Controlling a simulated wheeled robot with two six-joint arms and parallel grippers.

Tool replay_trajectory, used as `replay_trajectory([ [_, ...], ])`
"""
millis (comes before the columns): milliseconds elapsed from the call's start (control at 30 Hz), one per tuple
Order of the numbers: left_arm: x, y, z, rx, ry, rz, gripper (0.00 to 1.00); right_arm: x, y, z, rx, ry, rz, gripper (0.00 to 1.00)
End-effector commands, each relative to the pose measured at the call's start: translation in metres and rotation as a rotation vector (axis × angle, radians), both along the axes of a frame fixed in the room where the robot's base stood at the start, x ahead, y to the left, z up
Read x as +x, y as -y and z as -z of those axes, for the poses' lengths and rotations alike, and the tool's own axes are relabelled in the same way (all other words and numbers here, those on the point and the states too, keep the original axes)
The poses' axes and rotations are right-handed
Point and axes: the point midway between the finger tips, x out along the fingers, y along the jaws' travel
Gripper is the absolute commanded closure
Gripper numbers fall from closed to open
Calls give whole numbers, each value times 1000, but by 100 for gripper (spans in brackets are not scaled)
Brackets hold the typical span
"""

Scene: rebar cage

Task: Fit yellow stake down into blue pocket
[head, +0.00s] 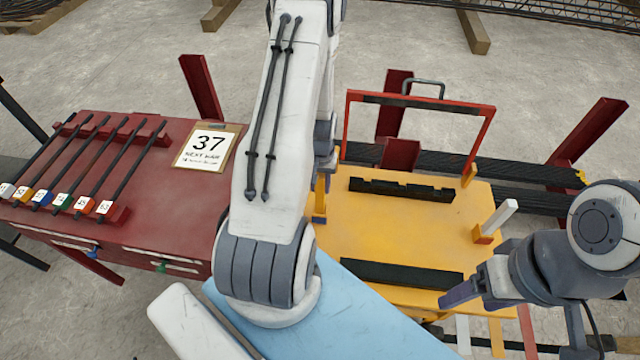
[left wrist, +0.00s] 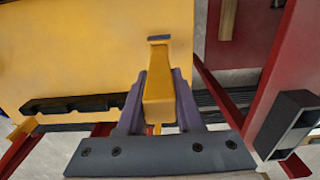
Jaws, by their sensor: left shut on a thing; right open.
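The yellow stake (head: 320,194) stands roughly upright at the left edge of the yellow bench, just right of my large left arm. My left gripper (head: 326,163) is shut on it from above and is partly hidden by my arm. In the left wrist view, the stake (left wrist: 158,98) sits between the purple fingers. The blue pocket (head: 318,219) shows as a small blue patch at the stake's lower end. I cannot tell whether the stake's tip is inside it or just above. My right gripper (head: 452,297) is open and empty by the bench's near right corner.
The yellow bench (head: 390,235) carries black notched bars. A white stake (head: 498,217) stands in an orange pocket (head: 484,236) at right. A red frame (head: 420,103) rises behind. At left, a red table (head: 190,200) holds several tagged black rods and a number card (head: 208,148).

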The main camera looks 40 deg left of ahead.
Motion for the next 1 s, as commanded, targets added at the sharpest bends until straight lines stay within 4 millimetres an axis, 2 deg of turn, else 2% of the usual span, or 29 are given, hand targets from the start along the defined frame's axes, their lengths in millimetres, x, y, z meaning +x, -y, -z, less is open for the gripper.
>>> replay_trajectory([
  [767,0,0,20,0,0,0,100,0,0,15,0,0,0,30],
  [800,0,0,18,1,1,0,50,0,0,14,0,0,0,30],
  [833,0,0,18,1,1,0,38,0,0,14,0,0,0,30],
  [867,0,0,18,1,1,0,30,0,0,13,0,0,0,30],
  [1000,0,0,18,0,0,0,30,0,0,14,0,0,0,30],
])
